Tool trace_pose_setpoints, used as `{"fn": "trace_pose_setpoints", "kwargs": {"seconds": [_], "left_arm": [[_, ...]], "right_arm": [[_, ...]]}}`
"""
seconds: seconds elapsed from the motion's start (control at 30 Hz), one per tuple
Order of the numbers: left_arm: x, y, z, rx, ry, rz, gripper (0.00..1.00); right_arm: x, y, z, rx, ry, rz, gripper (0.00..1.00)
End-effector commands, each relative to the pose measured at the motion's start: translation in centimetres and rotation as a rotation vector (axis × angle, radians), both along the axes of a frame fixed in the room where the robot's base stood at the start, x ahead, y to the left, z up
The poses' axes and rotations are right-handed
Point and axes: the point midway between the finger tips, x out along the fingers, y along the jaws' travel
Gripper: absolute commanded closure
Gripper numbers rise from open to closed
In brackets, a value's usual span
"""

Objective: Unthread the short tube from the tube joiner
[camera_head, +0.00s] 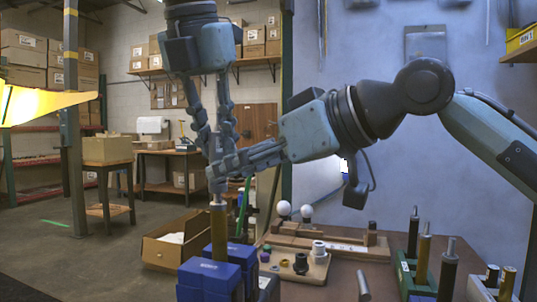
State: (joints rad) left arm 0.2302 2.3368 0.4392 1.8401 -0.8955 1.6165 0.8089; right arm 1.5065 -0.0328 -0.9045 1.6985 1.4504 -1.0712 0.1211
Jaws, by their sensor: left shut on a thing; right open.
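A brass-coloured tube (218,232) stands upright in a blue block fixture (208,281) at the lower middle. A narrower grey cylindrical piece (217,187) rises from its top, in line with it. I cannot tell for certain which is the short tube and which the joiner. My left gripper (217,160) points down from above, its fingers closed on the upper part of the grey piece. My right gripper (222,170) reaches in level from the right, its fingers open around the same spot. The overlapping fingers hide most of the grey piece's upper end.
On the table, a wooden tray (300,268) holds small round parts, with white bulbs (284,208) behind it. Green holders with upright tubes (424,255) stand at the right. A loose grey tube (363,286) is near the front. An open cardboard box (170,252) is beyond the table at left.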

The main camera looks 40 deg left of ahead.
Motion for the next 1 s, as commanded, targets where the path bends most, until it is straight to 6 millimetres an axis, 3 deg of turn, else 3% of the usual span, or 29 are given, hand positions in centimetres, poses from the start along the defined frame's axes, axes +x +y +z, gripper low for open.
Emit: {"fn": "trace_pose_setpoints", "kwargs": {"seconds": [0.1,0.3,0.67,1.0], "left_arm": [[0.0,0.0,0.1,0.001,-0.002,0.000,1.00],[0.0,0.0,0.1,0.001,-0.002,0.000,1.00],[0.0,0.0,0.0,0.001,-0.002,0.000,1.00],[0.0,0.0,0.0,0.001,-0.002,0.000,1.00]], "right_arm": [[-0.1,1.8,-0.7,-0.001,0.000,0.001,0.53],[0.0,3.6,-1.5,0.000,-0.001,-0.001,0.53],[0.0,3.9,-1.6,0.000,-0.002,0.000,0.53],[0.0,3.9,-1.6,0.001,-0.003,-0.001,0.96]]}}
